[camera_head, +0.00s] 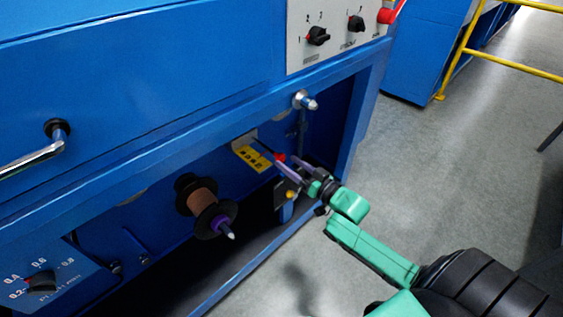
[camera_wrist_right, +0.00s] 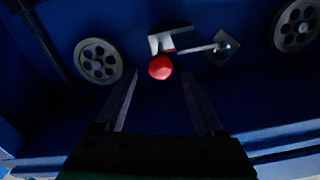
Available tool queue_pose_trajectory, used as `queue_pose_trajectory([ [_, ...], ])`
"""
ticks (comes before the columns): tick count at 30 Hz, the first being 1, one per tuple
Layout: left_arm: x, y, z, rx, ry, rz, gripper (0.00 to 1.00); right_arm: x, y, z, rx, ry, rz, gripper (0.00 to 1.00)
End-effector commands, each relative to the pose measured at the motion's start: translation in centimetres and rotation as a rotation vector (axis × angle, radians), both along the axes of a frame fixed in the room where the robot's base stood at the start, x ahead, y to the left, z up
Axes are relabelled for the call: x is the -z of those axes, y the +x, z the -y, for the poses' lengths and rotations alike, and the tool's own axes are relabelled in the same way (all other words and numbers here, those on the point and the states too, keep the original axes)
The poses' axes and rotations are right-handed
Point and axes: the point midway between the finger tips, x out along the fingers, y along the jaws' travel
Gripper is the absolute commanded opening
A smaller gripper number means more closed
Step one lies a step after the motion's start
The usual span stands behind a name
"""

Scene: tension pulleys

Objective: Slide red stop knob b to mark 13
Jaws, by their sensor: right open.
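The red stop knob (camera_head: 280,157) sits beside a yellow scale plate (camera_head: 252,156) inside the blue machine's lower bay. In the right wrist view the red knob (camera_wrist_right: 160,67) is a round ball just beyond the fingertips, near the middle. My right gripper (camera_head: 290,165) reaches in from the lower right, its purple fingers close to the knob. In the wrist view its two fingers (camera_wrist_right: 160,85) stand apart with nothing between them, and the knob lies ahead of the gap. Whether a finger touches the knob is not clear. The scale marks are too small to read. My left gripper does not show.
A spool (camera_head: 203,205) on a spindle stands left of the scale. A shiny pin (camera_head: 305,101) sticks out of the frame above the gripper. Spoked wheels (camera_wrist_right: 98,61) and (camera_wrist_right: 296,26) flank the knob. The grey floor (camera_head: 450,170) at right is open.

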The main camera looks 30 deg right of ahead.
Motion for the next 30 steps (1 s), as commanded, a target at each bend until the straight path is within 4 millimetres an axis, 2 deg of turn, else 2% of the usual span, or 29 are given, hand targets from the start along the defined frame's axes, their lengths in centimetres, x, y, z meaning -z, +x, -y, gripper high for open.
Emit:
queue_pose_trajectory([
  [3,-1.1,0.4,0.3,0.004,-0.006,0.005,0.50,0.2,2.4,-0.7,0.000,0.001,0.003,0.70],
  [6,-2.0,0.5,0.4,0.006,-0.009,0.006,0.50,0.1,3.5,-1.0,0.000,0.000,0.001,0.70],
  [14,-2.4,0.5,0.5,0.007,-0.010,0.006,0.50,0.1,3.9,-1.2,0.000,0.000,-0.002,0.70],
  [15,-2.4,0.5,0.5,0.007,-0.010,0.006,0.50,0.1,3.9,-1.2,0.000,-0.001,-0.002,0.67],
  [20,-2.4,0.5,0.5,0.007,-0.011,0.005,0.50,0.1,3.9,-1.2,0.000,-0.001,-0.002,0.06],
  [21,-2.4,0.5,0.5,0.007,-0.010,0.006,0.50,0.1,3.9,-1.2,0.000,-0.001,-0.002,0.00],
  [30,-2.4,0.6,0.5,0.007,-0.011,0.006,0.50,0.1,3.8,-1.2,0.001,0.000,-0.001,0.00],
])
